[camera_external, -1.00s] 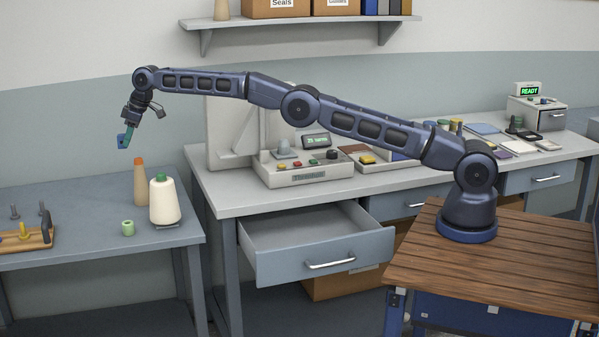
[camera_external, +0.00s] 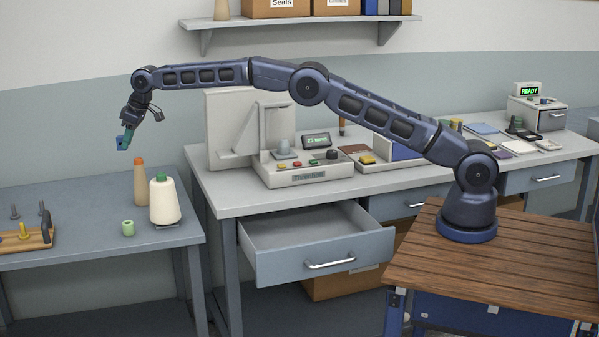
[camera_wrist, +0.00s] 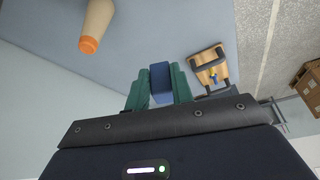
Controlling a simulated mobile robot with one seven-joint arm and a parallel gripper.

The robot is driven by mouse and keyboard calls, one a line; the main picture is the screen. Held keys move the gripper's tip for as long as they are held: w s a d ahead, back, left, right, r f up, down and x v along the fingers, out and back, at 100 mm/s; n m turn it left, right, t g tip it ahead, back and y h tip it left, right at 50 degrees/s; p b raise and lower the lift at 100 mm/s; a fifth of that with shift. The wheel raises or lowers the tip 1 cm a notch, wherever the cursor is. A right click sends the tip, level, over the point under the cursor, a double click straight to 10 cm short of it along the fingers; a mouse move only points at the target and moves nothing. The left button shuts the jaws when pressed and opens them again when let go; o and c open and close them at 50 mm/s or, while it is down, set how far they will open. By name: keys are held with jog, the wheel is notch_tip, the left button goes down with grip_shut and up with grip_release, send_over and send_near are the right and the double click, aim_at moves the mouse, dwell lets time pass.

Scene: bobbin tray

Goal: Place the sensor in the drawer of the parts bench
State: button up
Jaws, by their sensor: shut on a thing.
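My gripper (camera_external: 129,132) is held in the air above the left table, pointing down. Its teal fingers show in the wrist view (camera_wrist: 160,88), shut on a small blue block-shaped thing (camera_wrist: 160,77), which I take to be the sensor. The same blue piece shows at the fingertips in the external view (camera_external: 122,144). The drawer (camera_external: 318,262) of the parts bench (camera_external: 230,203) is pulled open, and the part of its inside that shows is empty. It lies to the right of and below my gripper.
On the left table (camera_external: 85,258) stand a tan cone with an orange tip (camera_external: 140,182), a cream thread cone (camera_external: 164,202), a green bobbin (camera_external: 128,228) and a wooden peg tray (camera_external: 25,239). A control box (camera_external: 305,172) stands on the bench above the drawer.

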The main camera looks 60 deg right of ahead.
jog(key=s+r+m+h, duration=0.2)
jog(key=s+m, duration=0.4)
jog(key=s, duration=0.4)
jog(key=s+r+m+h, duration=0.2)
jog(key=s+m, duration=0.4)
jog(key=s, duration=0.5)
jog(key=m+g+h, duration=0.2)
jog(key=m+g, duration=0.4)
jog(key=m, duration=0.9)
send_over(321, 237)
jog(key=a, duration=0.2)
notch_tip(321, 237, down, 6)
jog(key=f, duration=2.9)
jog(key=shift+w+d+f, duration=0.1)
jog(key=shift+w+d, duration=0.1)
jog(key=shift+w, duration=0.05)
jog(key=shift+f, duration=0.15)
jog(key=o, duration=1)
